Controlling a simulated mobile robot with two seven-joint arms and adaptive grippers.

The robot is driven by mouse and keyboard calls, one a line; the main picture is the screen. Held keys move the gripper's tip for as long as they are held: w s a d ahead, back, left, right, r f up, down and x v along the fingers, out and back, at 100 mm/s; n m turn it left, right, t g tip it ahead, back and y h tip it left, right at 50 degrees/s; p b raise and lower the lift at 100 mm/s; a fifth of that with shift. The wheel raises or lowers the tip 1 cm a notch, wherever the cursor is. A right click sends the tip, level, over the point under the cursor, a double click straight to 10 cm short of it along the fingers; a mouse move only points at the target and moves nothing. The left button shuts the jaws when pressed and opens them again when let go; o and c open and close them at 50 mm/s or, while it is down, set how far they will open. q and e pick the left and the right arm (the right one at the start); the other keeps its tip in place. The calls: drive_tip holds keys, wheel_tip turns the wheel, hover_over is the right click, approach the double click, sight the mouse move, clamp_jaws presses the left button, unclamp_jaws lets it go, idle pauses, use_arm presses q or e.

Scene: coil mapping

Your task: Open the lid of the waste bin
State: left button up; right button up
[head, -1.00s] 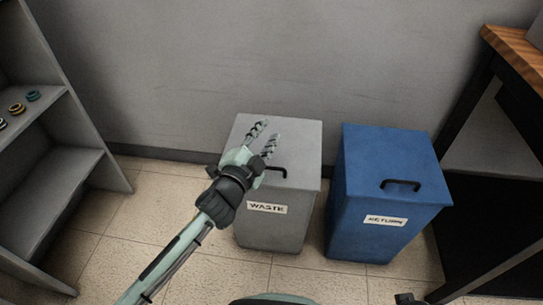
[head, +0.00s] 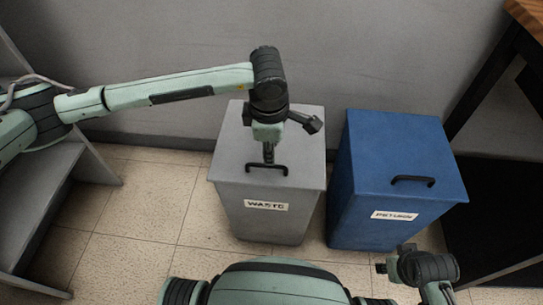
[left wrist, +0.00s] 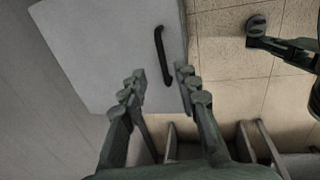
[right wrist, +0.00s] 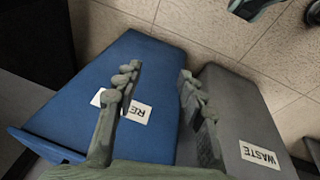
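The grey waste bin (head: 268,216) stands against the wall with its lid (head: 232,160) closed. A black handle (head: 267,169) sits near the lid's front edge. My left gripper (head: 268,158) points down over the lid just behind the handle. In the left wrist view the left gripper (left wrist: 160,78) is open, and the handle (left wrist: 162,55) shows between and beyond its fingertips. I cannot tell whether they touch. My right gripper (right wrist: 158,70) is open and empty, low at the front right, facing the fronts of both bins.
A blue return bin (head: 385,160) with a black handle stands just right of the waste bin. A grey shelf (head: 50,200) is at the left, and a dark table with a wooden top (head: 525,15) is at the right.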

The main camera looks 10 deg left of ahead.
use_arm(q)
drive_tip(key=x, duration=0.7)
drive_tip(key=shift+s+d, duration=0.1)
drive_tip(key=shift+s, duration=0.05)
clamp_jaws()
